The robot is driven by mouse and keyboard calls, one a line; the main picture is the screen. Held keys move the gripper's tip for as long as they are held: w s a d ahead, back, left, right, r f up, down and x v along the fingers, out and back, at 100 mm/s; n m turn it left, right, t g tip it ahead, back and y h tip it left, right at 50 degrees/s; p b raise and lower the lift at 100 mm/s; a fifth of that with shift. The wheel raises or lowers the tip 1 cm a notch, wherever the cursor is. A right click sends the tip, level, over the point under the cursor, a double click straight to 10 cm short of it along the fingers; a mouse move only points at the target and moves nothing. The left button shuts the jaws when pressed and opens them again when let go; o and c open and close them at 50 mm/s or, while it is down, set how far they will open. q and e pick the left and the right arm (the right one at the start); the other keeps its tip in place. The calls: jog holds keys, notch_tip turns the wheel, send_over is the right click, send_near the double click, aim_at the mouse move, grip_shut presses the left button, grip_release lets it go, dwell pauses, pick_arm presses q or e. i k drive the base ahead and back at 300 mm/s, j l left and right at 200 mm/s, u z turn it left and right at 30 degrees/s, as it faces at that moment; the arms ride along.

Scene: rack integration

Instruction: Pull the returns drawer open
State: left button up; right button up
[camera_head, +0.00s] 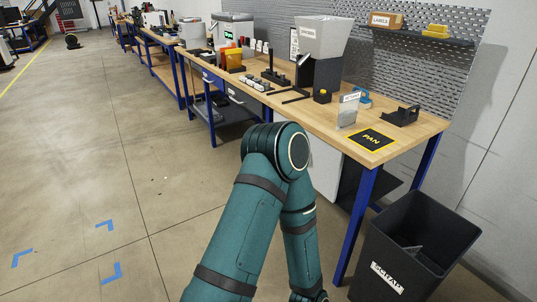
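A wooden workbench (400,148) with blue legs runs from the right foreground toward the back. Small drawer-like fronts (236,98) sit under its front edge, left of my arm; I cannot read any label there, so I cannot tell which is the returns drawer. No drawer is visibly pulled out. A pale cabinet side (325,165) shows under the near end, partly hidden by my arm. One teal arm of mine rises from the bottom to a bent joint in front of the bench, and its forearm drops out of the frame. Neither gripper is in view.
A black scrap bin (410,245) stands at the bench's near right end. On the bench are a grey hopper machine (322,50), a black and yellow pan mat (371,139) and a black holder (401,116). The concrete floor (90,170) at the left is clear.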

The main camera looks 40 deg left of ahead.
aim_at(333, 173)
jog(key=u, duration=1.1)
jog(key=z, duration=0.35)
jog(key=i+j+z, duration=0.25)
jog(key=z, duration=0.2)
jog(key=i+j+z, duration=0.25)
jog(key=j+z, duration=0.2)
jog(key=i+j, duration=0.15)
jog(key=j, duration=0.25)
jog(key=i+j+z, duration=0.1)
jog(key=j, duration=0.25)
jog(key=i+j, duration=0.25)
jog(key=j, duration=0.15)
jog(key=i+j+z, duration=0.15)
jog(key=j, duration=0.25)
